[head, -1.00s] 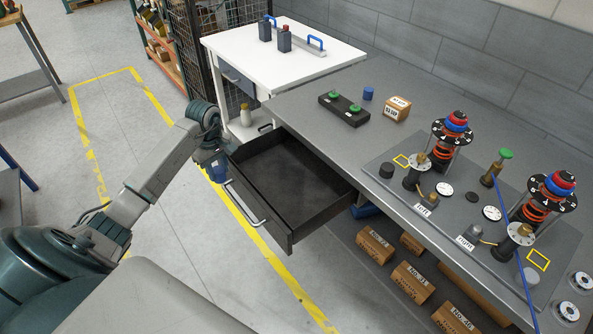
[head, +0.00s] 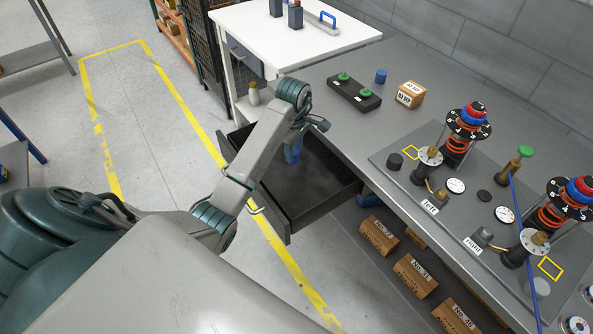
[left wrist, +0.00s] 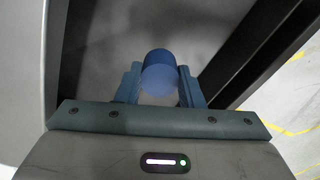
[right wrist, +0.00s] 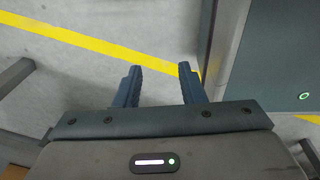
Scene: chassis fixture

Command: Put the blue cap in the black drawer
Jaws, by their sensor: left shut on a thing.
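The black drawer (head: 328,178) stands pulled out from the grey bench, its inside bare where I can see it. My left gripper (head: 292,155) is over the drawer opening, pointing down. In the left wrist view it is shut on the blue cap (left wrist: 159,72), a short blue cylinder between the two fingertips. The drawer wall (left wrist: 262,55) shows beside it there. In the head view the arm and fingers hide the cap, and its exact height above the drawer floor is unclear. My right gripper (right wrist: 158,85) is open and empty above the floor, seen only in the right wrist view.
Another blue cylinder (head: 381,76) stands on the bench near a black block with green buttons (head: 354,92) and a small labelled box (head: 410,94). Coil fixtures on a grey plate (head: 385,165) fill the right. A white cabinet (head: 300,45) stands behind the drawer.

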